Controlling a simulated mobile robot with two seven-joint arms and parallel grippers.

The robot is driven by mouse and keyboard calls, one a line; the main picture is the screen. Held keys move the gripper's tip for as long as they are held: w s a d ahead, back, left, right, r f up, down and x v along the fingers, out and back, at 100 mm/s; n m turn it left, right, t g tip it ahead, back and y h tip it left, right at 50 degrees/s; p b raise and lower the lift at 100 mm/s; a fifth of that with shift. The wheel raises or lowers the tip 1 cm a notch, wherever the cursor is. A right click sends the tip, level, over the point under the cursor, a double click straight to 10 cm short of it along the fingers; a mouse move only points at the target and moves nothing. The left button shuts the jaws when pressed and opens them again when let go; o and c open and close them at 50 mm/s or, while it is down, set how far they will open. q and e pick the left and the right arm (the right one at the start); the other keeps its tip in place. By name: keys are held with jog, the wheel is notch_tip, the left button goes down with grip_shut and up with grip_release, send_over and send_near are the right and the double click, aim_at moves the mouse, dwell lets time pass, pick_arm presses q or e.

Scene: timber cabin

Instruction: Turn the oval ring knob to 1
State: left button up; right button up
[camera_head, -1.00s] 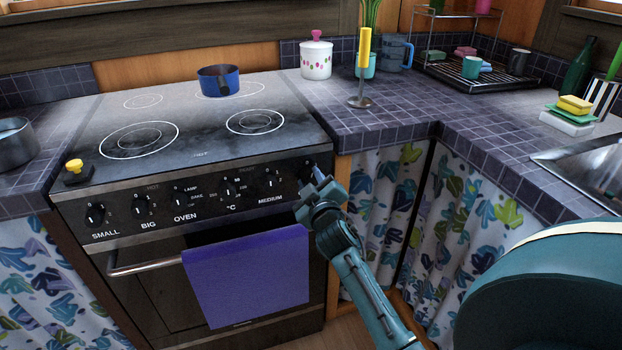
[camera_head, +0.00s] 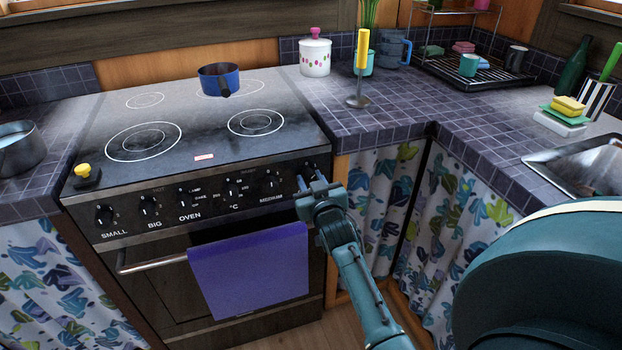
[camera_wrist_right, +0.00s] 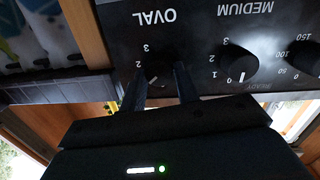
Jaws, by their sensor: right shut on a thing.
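The oval ring knob (camera_wrist_right: 157,72) is a dark round knob under the upside-down label OVAL in the right wrist view, with the numbers 2 and 3 beside it. My right gripper (camera_wrist_right: 160,88) has its fingers on both sides of it and is shut on it. The fingers partly cover the knob, and I cannot tell which number it points to. In the head view the right gripper (camera_head: 311,183) is at the right end of the stove's front panel, hiding most of the knob. My left gripper is not in view.
The medium knob (camera_wrist_right: 238,65) is close beside the gripper. A small red light (camera_head: 204,156) glows on the cooktop (camera_head: 185,130). A blue pot (camera_head: 218,80) stands at the back. A purple towel (camera_head: 250,270) hangs on the oven handle (camera_head: 150,265) below.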

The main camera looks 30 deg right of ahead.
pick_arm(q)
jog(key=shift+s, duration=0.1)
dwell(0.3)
pick_arm(e)
jog(key=o, duration=0.7)
jog(key=shift+c, duration=0.2)
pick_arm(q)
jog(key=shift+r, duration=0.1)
pick_arm(e)
jog(key=o, duration=0.3)
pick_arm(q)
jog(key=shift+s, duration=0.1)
pick_arm(e)
jog(key=shift+s, duration=0.1)
